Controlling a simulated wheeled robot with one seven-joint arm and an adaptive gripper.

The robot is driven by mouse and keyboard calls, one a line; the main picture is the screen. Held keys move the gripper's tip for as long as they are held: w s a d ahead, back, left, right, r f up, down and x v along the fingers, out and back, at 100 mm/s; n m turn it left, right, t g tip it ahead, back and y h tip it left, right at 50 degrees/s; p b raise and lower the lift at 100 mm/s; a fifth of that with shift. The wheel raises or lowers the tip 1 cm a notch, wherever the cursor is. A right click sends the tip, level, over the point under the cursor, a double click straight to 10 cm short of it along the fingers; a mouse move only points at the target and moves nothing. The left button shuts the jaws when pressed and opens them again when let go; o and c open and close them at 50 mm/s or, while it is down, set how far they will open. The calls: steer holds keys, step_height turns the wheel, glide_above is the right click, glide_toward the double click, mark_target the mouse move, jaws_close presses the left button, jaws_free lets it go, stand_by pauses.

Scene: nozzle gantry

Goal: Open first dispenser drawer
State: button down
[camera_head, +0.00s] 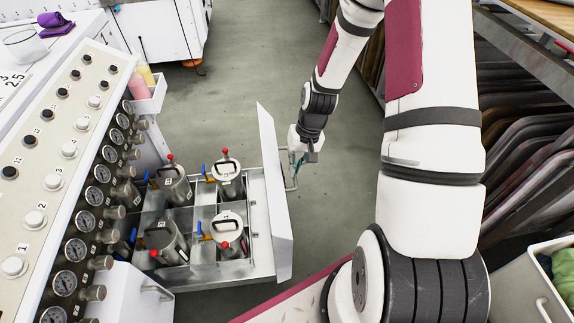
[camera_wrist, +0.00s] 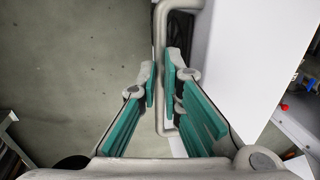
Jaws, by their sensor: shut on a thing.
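The dispenser drawer (camera_head: 262,240) stands pulled out from the machine, its white front panel (camera_head: 272,185) facing my arm. Several metal pots with red knobs and blue-handled valves stand in its compartments. A grey bar handle (camera_head: 292,180) is on the outer side of the panel. My gripper (camera_head: 298,157) is at the far part of this handle. In the wrist view, the teal-padded fingers of my gripper (camera_wrist: 161,85) are on either side of the handle bar (camera_wrist: 160,40) and shut on it. The white panel (camera_wrist: 240,65) is to the right there.
The control panel (camera_head: 60,145) with knobs and gauges is at the left. Below it is a closed white drawer front (camera_head: 135,293) with its own handle. Grey floor (camera_head: 245,70) is clear beyond the open drawer. A rack of dark curved panels (camera_head: 525,130) stands at the right.

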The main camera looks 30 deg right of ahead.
steer(key=shift+s+f, duration=0.15)
steer(key=shift+f, duration=0.1)
steer(key=c, duration=1.7)
jaws_free()
steer(key=shift+d, duration=0.1)
steer(key=shift+r, duration=0.1)
steer(key=r, duration=0.4)
steer(key=d+r, duration=0.1)
steer(key=r, duration=0.2)
steer(key=d+r, duration=0.1)
steer(key=r, duration=0.3)
steer(key=shift+s+r, duration=0.3)
steer(key=shift+r, duration=0.15)
